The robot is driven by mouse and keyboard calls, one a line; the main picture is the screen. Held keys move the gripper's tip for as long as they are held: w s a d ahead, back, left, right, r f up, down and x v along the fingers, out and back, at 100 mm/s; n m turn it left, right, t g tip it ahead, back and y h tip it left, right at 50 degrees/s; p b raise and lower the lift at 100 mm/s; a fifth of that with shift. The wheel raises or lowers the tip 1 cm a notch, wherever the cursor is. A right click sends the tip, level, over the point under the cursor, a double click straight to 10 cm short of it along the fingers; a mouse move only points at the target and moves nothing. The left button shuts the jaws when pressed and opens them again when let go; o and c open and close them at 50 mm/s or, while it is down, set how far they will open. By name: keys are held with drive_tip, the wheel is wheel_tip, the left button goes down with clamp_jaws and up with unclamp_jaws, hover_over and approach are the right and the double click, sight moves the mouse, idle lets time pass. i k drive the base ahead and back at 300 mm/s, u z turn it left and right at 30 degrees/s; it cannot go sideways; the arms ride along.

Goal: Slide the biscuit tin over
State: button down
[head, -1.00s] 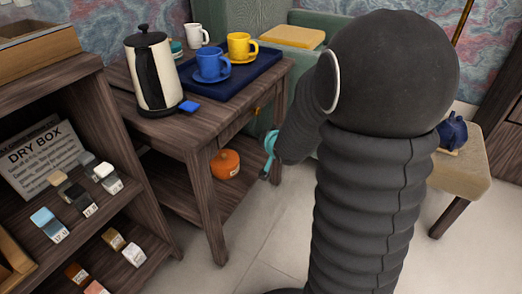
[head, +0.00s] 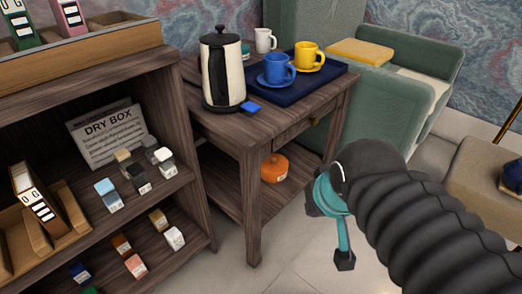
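No object is clearly readable as the biscuit tin. An orange round lidded container (head: 274,168) with a small label sits on the lower shelf of the wooden side table (head: 262,128). A small teal round thing (head: 245,48) is mostly hidden behind the kettle on the tabletop. My gripper (head: 344,261) hangs in front of and to the right of the table, apart from it. One dark fingertip and teal links show; the rest is hidden, so I cannot tell whether it is open.
A white mug (head: 265,40) stands behind. A shelf unit (head: 105,54) stands left; pale floor (head: 290,240) is clear.

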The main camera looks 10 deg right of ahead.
sight(273, 178)
drive_tip(key=u, duration=2.8)
drive_tip(key=k, duration=2.1)
drive_tip(key=z, duration=1.5)
drive_tip(key=i, duration=0.45)
drive_tip(key=z, duration=0.05)
